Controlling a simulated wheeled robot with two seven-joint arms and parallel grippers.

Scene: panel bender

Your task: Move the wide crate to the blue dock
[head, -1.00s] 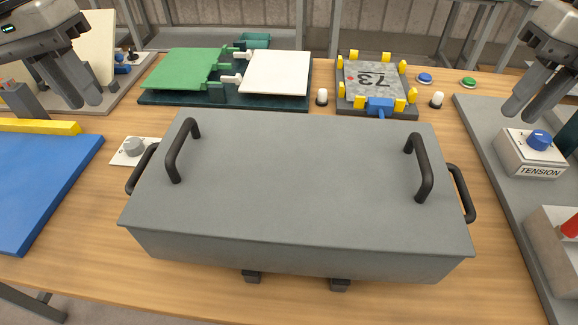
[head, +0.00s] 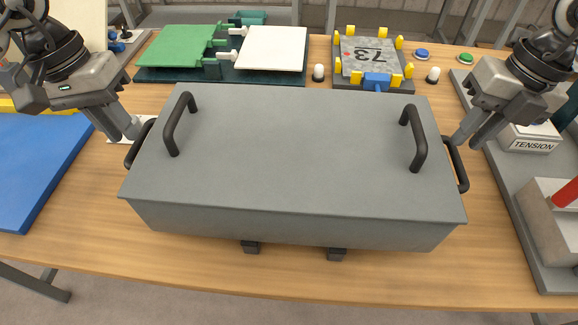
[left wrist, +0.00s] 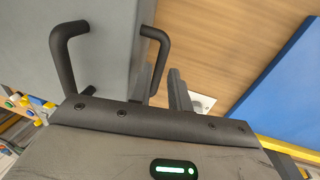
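The wide crate (head: 300,150) is a grey box with two black handles on top and one at each end. It stands on the wooden table. My left gripper (head: 121,135) is open at the left end handle (head: 140,145). In the left wrist view, the fingers (left wrist: 164,92) are apart near this handle (left wrist: 157,45); contact is unclear. My right gripper (head: 468,143) is open at the right end handle (head: 457,163), its fingers close to the handle's upper end. The blue dock (head: 38,165) is a flat blue panel left of the crate; its left part is out of frame.
A green and white panel fixture (head: 225,72) and a grey block marked 73 (head: 370,60) stand behind the crate. The TENSION box (head: 530,140) is on a grey plate at the right. A yellow bar (head: 8,106) edges the dock's back. Bare table lies in front.

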